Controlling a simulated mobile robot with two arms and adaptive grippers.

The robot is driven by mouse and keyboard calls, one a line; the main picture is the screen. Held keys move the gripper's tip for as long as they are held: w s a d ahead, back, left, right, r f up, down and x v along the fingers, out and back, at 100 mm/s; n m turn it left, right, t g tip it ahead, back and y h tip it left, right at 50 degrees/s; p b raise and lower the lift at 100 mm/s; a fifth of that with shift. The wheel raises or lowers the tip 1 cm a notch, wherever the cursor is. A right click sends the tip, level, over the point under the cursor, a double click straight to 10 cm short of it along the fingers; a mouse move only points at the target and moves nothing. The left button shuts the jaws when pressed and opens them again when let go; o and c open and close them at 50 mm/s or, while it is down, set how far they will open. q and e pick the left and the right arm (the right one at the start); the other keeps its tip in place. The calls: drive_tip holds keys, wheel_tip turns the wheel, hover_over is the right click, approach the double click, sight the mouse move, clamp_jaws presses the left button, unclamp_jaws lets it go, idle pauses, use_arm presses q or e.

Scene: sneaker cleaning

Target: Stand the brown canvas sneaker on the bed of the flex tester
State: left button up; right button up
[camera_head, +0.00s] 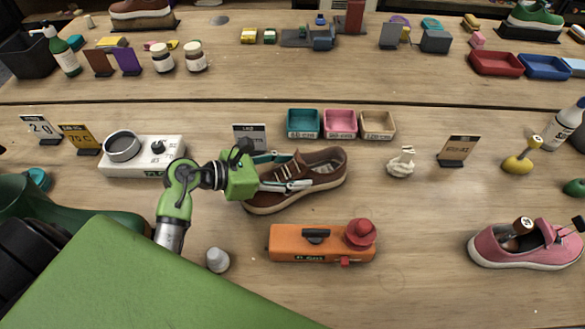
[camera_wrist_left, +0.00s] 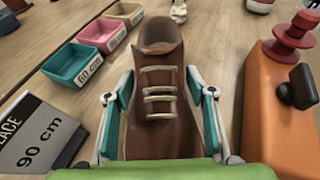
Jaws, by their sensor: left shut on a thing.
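The brown sneaker (camera_head: 318,165) with pale laces and a light sole is in the middle of the table in the head view. My left gripper (camera_head: 287,186) is shut on it, one finger along each side. In the left wrist view the sneaker (camera_wrist_left: 158,78) lies between the two teal and white fingers, laces up, with its ankle opening at the far end. I cannot tell whether its sole touches the table. An orange device (camera_head: 290,242) with a red knob, possibly the flex tester, stands just in front of the sneaker, apart from it. My right gripper is not in view.
A white dial device (camera_head: 140,157) is at left. A small white-capped bottle (camera_head: 217,260) stands left of the orange device. A pink sneaker (camera_head: 500,248) is at right; bare table lies between.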

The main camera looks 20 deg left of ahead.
use_arm(q)
drive_tip(key=shift+f, duration=0.1)
drive_tip(key=shift+f, duration=0.1)
drive_tip(key=o, duration=1.3)
drive_tip(key=shift+o, duration=1.1)
